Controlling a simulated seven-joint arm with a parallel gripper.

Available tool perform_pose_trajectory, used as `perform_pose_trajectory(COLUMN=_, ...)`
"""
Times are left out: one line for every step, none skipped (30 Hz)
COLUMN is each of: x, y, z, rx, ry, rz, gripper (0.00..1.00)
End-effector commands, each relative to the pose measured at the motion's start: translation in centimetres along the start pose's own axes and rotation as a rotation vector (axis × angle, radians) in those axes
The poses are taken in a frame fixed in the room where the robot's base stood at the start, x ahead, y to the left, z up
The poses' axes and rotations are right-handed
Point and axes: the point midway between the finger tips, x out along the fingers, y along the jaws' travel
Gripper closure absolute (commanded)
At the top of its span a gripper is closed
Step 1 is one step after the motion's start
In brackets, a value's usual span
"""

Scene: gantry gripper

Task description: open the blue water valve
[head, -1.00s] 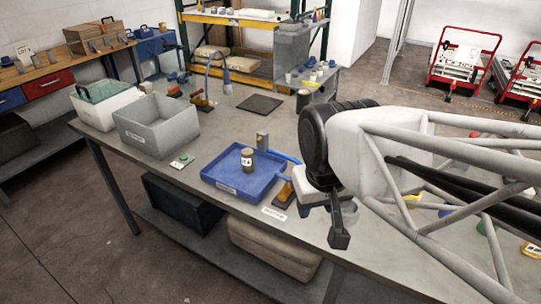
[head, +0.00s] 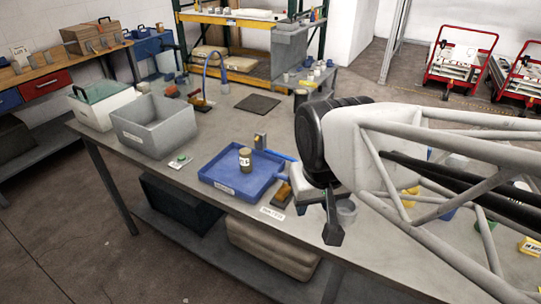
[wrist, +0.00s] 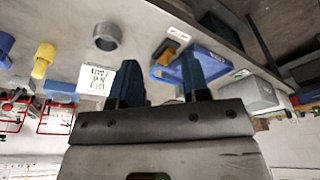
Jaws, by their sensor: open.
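My gripper (head: 318,213) hangs over the grey bench, right of the blue tray. In the wrist view its two dark fingers (wrist: 161,80) stand apart with nothing between them. A grey post (head: 260,140) with a blue lever (head: 281,155) stands behind the tray; this looks like the blue valve, but I cannot be sure. The lever's right end is by my arm, which may hide part of it. A device with an orange-yellow handle (head: 283,191) stands at the tray's right, close to my gripper. It also shows in the wrist view (wrist: 166,50).
The blue tray (head: 220,184) holds a small jar (head: 245,158). A grey bin (head: 155,125) and a green-button box (head: 180,160) lie left. A device with a red handle (head: 195,92) stands farther back.

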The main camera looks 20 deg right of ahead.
Motion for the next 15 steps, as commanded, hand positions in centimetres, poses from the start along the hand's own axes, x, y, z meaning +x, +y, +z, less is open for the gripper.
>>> perform_pose_trajectory(x=0.1, y=0.0, z=-0.3, rx=0.022, ry=-0.005, rz=-0.001, gripper=0.58)
perform_pose_trajectory(x=0.1, y=0.0, z=-0.5, rx=0.041, ry=-0.008, rz=-0.001, gripper=0.58)
perform_pose_trajectory(x=0.1, y=0.0, z=-0.8, rx=0.071, ry=-0.014, rz=-0.002, gripper=0.58)
perform_pose_trajectory(x=0.2, y=0.0, z=-1.1, rx=0.097, ry=-0.019, rz=-0.002, gripper=0.58)
perform_pose_trajectory(x=0.3, y=0.1, z=-1.4, rx=0.126, ry=-0.025, rz=-0.002, gripper=0.58)
perform_pose_trajectory(x=0.4, y=0.1, z=-1.8, rx=0.171, ry=-0.033, rz=-0.002, gripper=0.58)
perform_pose_trajectory(x=0.5, y=0.1, z=-2.2, rx=0.207, ry=-0.039, rz=-0.003, gripper=0.58)
perform_pose_trajectory(x=0.6, y=0.1, z=-2.6, rx=0.246, ry=-0.046, rz=-0.003, gripper=0.58)
perform_pose_trajectory(x=0.8, y=0.1, z=-3.2, rx=0.301, ry=-0.056, rz=-0.002, gripper=0.58)
perform_pose_trajectory(x=0.9, y=0.2, z=-3.6, rx=0.345, ry=-0.064, rz=-0.001, gripper=0.58)
perform_pose_trajectory(x=1.1, y=0.2, z=-4.0, rx=0.39, ry=-0.072, rz=0.0, gripper=0.58)
perform_pose_trajectory(x=1.2, y=0.2, z=-4.7, rx=0.451, ry=-0.082, rz=0.002, gripper=0.58)
perform_pose_trajectory(x=1.4, y=0.3, z=-5.2, rx=0.498, ry=-0.09, rz=0.004, gripper=0.58)
perform_pose_trajectory(x=1.6, y=0.3, z=-5.6, rx=0.544, ry=-0.099, rz=0.007, gripper=0.58)
perform_pose_trajectory(x=1.8, y=0.4, z=-6.2, rx=0.606, ry=-0.109, rz=0.01, gripper=0.58)
